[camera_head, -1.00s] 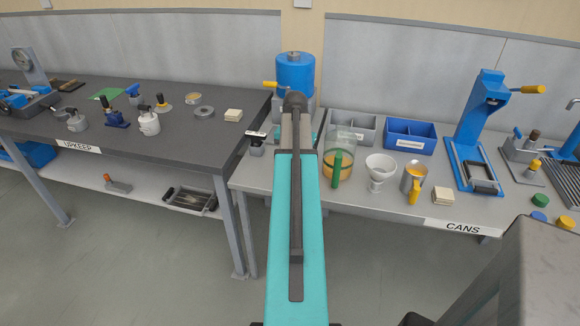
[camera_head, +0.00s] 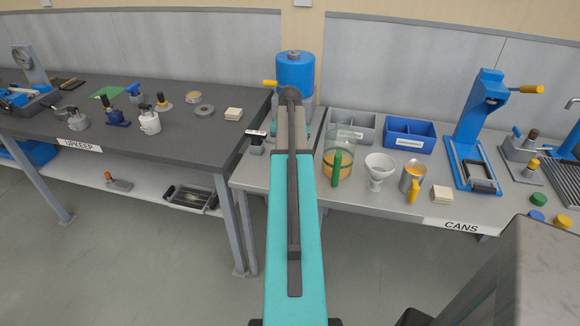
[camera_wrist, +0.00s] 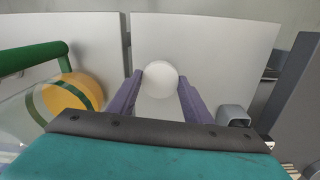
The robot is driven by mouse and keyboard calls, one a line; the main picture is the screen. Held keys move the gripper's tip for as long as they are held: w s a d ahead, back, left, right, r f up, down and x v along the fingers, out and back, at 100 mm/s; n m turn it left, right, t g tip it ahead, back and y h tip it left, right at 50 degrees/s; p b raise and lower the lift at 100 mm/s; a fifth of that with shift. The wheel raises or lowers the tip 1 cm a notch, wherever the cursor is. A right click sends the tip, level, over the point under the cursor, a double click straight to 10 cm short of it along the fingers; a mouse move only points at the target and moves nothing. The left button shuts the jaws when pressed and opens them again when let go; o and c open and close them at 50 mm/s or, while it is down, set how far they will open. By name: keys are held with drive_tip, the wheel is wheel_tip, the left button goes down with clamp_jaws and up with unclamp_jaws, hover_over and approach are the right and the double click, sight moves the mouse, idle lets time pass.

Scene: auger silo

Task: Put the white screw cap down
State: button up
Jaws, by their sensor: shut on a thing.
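The white screw cap (camera_wrist: 161,77) shows in the wrist view as a pale round disc between the tips of my gripper's purple fingers. My gripper (camera_wrist: 160,88) is shut on it, one finger on each side. The pale grey bench top (camera_wrist: 85,32) fills the view behind the cap; I cannot tell whether the cap touches it. In the head view, my arm hides the gripper and the cap.
A clear jug with a green handle (camera_head: 337,168) and orange contents stands right of my arm, close on the left in the wrist view (camera_wrist: 66,98). A blue tank (camera_head: 295,74) stands behind. A white funnel (camera_head: 379,168) and a metal mug (camera_head: 411,178) stand further right.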

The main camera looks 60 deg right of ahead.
drive_tip(key=shift+f+p, duration=0.5)
drive_tip(key=shift+f, duration=1.1)
drive_tip(key=shift+f, duration=0.15)
drive_tip(key=o, duration=1.3)
drive_tip(key=shift+r+b, duration=0.95)
drive_tip(key=shift+r, duration=5.2)
drive_tip(key=shift+r, duration=0.1)
